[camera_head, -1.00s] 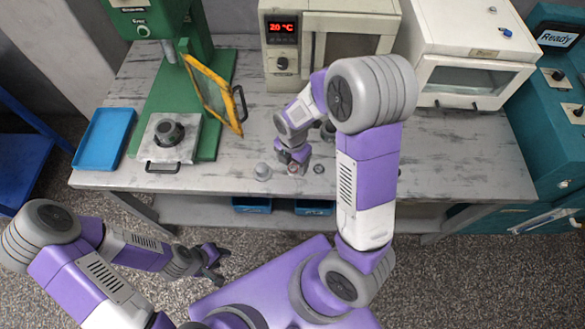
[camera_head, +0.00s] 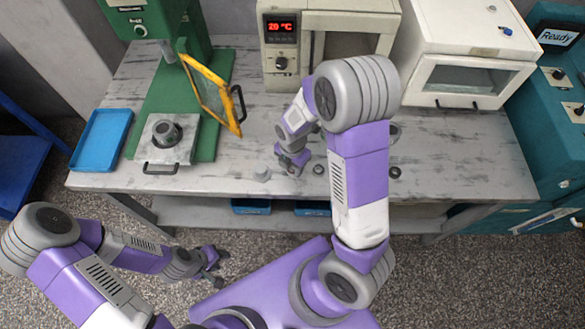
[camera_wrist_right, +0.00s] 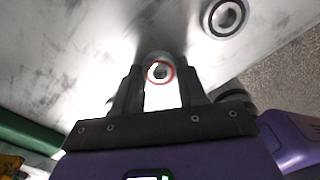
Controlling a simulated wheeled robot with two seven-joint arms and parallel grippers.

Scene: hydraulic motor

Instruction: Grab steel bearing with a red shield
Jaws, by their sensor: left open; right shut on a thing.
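The steel bearing with a red shield (camera_wrist_right: 160,72) shows in the right wrist view as a small ring with a red band, between my right fingertips. My right gripper (camera_wrist_right: 160,82) is shut on it. In the head view my right gripper (camera_head: 291,169) is low over the front part of the table, and the bearing is too small and covered there to make out. Whether it still touches the table is unclear. My left gripper (camera_head: 216,266) is open and empty, in front of the table and below its edge.
Another dark ring (camera_head: 394,172) lies further right. A green press (camera_head: 222,95), a blue tray (camera_head: 101,139) and an oven (camera_head: 283,75) stand around.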

